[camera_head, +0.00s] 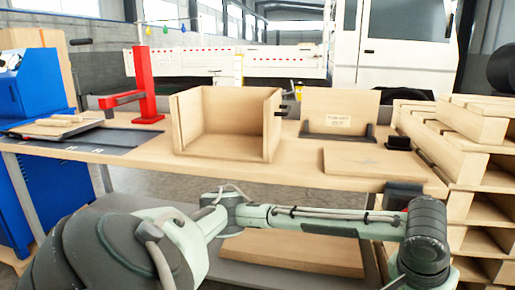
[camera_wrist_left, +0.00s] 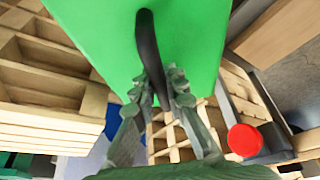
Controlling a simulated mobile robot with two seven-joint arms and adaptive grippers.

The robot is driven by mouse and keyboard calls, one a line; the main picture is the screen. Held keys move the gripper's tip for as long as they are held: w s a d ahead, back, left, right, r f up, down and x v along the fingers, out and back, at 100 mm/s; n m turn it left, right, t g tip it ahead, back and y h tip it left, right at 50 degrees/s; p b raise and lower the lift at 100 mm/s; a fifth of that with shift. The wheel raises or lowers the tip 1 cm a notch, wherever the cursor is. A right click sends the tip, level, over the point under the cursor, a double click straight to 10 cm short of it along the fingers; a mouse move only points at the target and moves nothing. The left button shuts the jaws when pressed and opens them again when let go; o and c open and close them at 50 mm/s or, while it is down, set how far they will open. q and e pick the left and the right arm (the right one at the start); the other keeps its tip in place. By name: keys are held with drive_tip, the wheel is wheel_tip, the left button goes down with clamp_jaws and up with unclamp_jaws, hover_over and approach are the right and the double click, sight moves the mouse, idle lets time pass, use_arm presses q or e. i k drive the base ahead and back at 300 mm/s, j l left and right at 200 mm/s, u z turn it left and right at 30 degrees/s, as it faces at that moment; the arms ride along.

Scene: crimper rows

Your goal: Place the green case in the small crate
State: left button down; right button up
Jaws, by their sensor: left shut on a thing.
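The green case (camera_wrist_left: 203,45) fills the upper middle of the left wrist view and does not show in the head view. It has a black curved handle (camera_wrist_left: 146,32). My left gripper (camera_wrist_left: 160,86) is shut on this handle, with its fingers on either side of it. In the head view my arm crosses the lower part of the picture, but no gripper shows there. An open wooden box (camera_head: 222,148), which may be the small crate, stands on the table; its inside looks empty. My right gripper is in neither view.
The wooden table (camera_head: 105,152) also holds a red stand (camera_head: 146,85), a dark mat (camera_head: 95,145) and a flat wooden board (camera_head: 375,162). Stacked pallets (camera_head: 460,165) stand at the right. In the left wrist view, a red round thing (camera_wrist_left: 245,140) lies right of the gripper.

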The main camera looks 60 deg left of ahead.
sight(233, 143)
drive_tip(key=k+j+u, duration=0.15)
drive_tip(key=j, duration=0.2)
drive_tip(key=k+j+u, duration=0.2)
drive_tip(key=j, duration=0.15)
drive_tip(key=j+u, duration=0.15)
drive_tip(key=j, duration=0.25)
drive_tip(key=k, duration=0.05)
